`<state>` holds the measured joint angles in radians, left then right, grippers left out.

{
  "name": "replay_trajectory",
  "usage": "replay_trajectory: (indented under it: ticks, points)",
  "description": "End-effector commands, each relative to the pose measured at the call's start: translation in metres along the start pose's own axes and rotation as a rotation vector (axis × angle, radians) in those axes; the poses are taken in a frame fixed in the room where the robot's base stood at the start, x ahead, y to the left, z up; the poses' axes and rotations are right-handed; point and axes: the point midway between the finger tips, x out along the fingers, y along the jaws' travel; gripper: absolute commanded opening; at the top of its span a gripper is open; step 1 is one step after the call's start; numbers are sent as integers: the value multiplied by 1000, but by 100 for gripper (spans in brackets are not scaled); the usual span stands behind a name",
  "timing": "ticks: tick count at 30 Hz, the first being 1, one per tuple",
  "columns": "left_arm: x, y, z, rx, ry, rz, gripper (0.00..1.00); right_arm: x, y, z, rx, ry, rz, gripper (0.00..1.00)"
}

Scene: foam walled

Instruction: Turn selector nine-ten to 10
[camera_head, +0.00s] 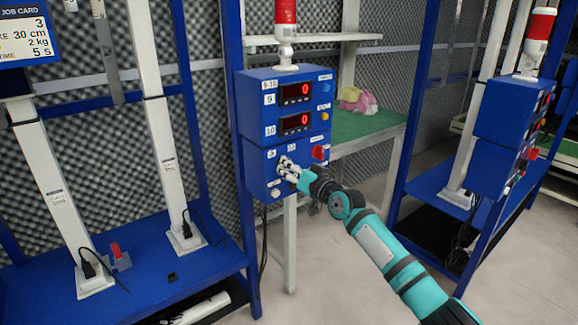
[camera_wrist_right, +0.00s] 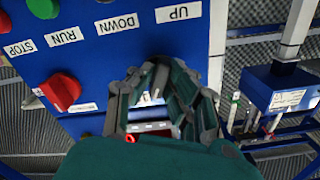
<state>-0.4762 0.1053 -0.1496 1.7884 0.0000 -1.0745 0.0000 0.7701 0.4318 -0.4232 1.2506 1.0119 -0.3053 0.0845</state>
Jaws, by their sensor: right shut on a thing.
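The blue control box (camera_head: 262,155) stands on a post, with labels 9-10, 9 and 10 on its left side and two red displays (camera_head: 296,91) reading 0. My right gripper (camera_head: 285,168) is at the lower left of its front, with its fingers closed around a small control there. The fingers hide most of that control, so its pointer setting cannot be read. In the right wrist view the gripper (camera_wrist_right: 150,98) is against the blue panel, below the labels UP and DOWN. My left gripper is not in view.
A red rotary knob (camera_wrist_right: 60,91) sits close to the gripper, near the RUN and STOP labels, with a green button (camera_wrist_right: 43,6) above. A second blue box (camera_head: 500,112) stands at the right. A green-topped table (camera_head: 350,128) is behind the first box.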

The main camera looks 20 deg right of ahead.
Motion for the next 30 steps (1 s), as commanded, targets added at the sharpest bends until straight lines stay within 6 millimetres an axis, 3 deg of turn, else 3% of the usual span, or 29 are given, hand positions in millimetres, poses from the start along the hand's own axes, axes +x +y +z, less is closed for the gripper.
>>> replay_trajectory:
  ticks: [21, 22, 24, 27, 30]
  points:
    - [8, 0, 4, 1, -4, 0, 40, 0, 0, 1, 85, -2, 0, 0]
    - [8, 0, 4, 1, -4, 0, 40, 0, 0, 1, 85, -2, 0, 16]
    - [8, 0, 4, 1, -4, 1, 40, 0, 0, 1, 84, -2, 0, 25]
    - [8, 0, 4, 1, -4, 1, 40, 0, 0, 1, 83, -2, 0, 37]
    - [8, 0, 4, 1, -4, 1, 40, 0, 0, 1, 83, -1, 0, 37]
